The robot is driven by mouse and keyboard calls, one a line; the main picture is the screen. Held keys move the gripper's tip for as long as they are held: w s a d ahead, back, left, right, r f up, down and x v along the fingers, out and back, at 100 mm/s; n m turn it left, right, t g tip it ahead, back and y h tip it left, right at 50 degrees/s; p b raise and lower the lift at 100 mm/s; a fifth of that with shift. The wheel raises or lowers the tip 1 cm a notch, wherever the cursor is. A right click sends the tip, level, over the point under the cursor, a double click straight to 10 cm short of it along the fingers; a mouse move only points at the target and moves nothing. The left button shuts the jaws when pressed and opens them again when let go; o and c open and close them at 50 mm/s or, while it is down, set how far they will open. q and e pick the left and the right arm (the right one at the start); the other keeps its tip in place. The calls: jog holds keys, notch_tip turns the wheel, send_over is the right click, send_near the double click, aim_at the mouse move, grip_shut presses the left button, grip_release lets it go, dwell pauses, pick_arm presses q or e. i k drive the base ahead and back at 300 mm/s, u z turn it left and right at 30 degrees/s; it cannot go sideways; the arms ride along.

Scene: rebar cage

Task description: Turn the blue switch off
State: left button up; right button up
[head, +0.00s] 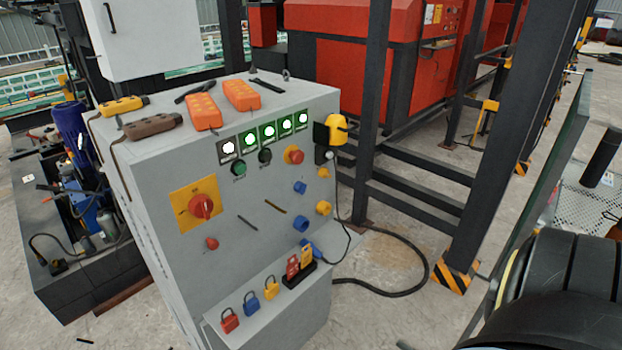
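A grey control cabinet (250,265) stands in the middle of the head view with its sloped front panel facing me. On the right part of that panel is a small blue switch knob (300,187). Neither of my grippers shows in the view, and nothing covers the blue switch.
A red rotary switch (201,207) on a yellow plate, a green button (239,169), yellow knobs (323,208) and a row of lit lamps (269,131) share the panel. A black post (497,150) stands right; a cable (400,290) lies on the floor.

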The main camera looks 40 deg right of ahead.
aim_at(299, 188)
jog(key=z, duration=1.45)
